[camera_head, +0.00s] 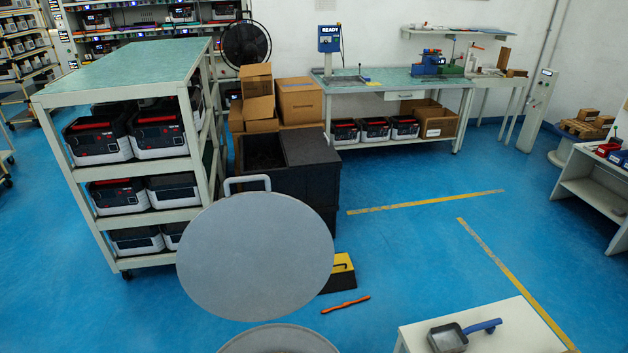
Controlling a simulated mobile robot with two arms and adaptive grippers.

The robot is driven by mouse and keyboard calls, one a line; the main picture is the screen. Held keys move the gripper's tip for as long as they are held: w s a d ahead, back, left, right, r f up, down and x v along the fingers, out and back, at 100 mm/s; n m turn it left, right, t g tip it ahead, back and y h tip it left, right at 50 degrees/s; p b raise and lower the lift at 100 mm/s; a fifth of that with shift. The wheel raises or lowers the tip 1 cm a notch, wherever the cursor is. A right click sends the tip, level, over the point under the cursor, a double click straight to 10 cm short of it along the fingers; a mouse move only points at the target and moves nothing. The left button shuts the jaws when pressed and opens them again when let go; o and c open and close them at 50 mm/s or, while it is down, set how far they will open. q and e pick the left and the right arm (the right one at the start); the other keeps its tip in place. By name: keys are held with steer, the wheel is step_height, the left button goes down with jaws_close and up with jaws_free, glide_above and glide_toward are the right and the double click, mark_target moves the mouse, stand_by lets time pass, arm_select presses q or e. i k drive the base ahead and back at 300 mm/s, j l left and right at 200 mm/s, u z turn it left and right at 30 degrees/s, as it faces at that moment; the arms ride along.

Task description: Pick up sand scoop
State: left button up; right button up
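The sand scoop (447,338) is a grey, square-sided pan with a blue handle (482,327) pointing right. It lies on the white table top (513,335) at the bottom right of the head view. Neither of my grippers is in view.
A large round grey lid (255,255) with a loop handle stands above a round container rim (280,341) at the bottom centre. Behind it are a black bin (315,158), a yellow-and-black item (341,272) and an orange tool (345,305) on the floor. Blue floor beyond the white table is clear.

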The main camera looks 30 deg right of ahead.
mark_target(450, 338)
steer(key=z, duration=2.05)
